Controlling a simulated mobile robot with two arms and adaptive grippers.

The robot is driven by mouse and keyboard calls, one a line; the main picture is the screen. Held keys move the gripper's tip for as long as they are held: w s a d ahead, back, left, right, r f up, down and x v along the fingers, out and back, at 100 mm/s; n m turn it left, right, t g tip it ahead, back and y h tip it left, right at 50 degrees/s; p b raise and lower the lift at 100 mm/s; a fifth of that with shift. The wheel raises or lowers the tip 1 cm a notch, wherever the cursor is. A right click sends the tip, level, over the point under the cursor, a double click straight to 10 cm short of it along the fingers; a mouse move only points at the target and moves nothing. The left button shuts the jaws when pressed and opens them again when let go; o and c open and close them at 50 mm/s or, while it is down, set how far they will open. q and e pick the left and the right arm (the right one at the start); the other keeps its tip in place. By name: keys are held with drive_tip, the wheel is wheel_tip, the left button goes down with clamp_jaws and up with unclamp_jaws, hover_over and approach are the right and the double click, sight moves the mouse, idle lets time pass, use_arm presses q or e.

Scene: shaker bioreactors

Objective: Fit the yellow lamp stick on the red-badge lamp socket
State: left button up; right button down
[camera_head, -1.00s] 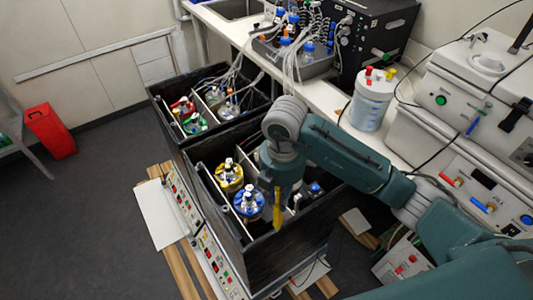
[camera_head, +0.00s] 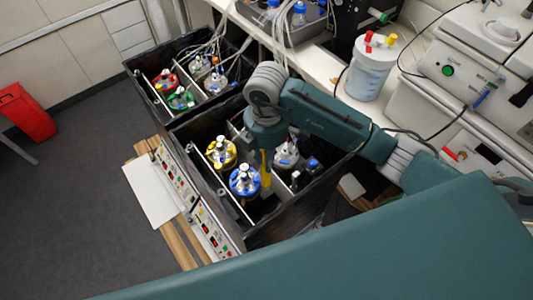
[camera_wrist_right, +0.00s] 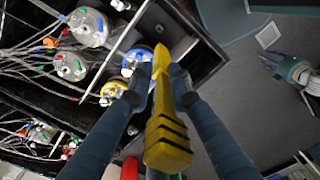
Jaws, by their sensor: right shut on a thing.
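My right gripper (camera_head: 266,150) is shut on the yellow lamp stick (camera_head: 266,171), which points down over the front black box. In the head view the stick appears just right of the blue-ringed vessel (camera_head: 245,181). In the right wrist view the stick (camera_wrist_right: 166,130) lies between the two fingers (camera_wrist_right: 157,84), its black-striped end toward the camera. I cannot make out a red-badge lamp socket for certain. A small teal-and-grey gripper, apparently my left one (camera_wrist_right: 285,70), shows at the right of the wrist view; its jaw state is unclear.
The front black box (camera_head: 290,222) also holds a yellow-ringed vessel (camera_head: 221,153) and a clear vessel (camera_head: 286,153). A second box (camera_head: 143,93) behind it holds a red-marked vessel (camera_head: 165,79) and others. A capped jar (camera_head: 366,72) stands on the white bench. Open floor lies left.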

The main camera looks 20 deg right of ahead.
sight(267, 178)
wheel_tip(267, 178, down, 2)
drive_tip(key=shift+f, duration=0.25)
use_arm(q)
drive_tip(key=w+b, duration=0.1)
drive_tip(key=w, duration=0.4)
use_arm(e)
drive_tip(key=shift+f, duration=0.35)
wheel_tip(267, 178, down, 3)
drive_tip(key=shift+r+b, duration=0.15)
drive_tip(key=shift+b, duration=0.95)
drive_tip(key=shift+f+b, duration=0.3)
drive_tip(key=shift+f, duration=0.05)
wheel_tip(267, 178, down, 2)
drive_tip(key=shift+b, duration=0.85)
wheel_tip(267, 178, down, 3)
drive_tip(key=shift+r+b, duration=0.2)
drive_tip(key=shift+b, duration=0.85)
use_arm(q)
wheel_tip(267, 178, down, 22)
drive_tip(key=s+b, duration=0.1)
drive_tip(key=b, duration=1.3)
drive_tip(key=shift+s+d+r, duration=0.2)
drive_tip(key=shift+s+r, duration=0.05)
drive_tip(key=shift+s, duration=0.15)
use_arm(e)
wheel_tip(267, 178, down, 18)
drive_tip(key=shift+r, duration=0.25)
use_arm(q)
drive_tip(key=shift+r, duration=0.2)
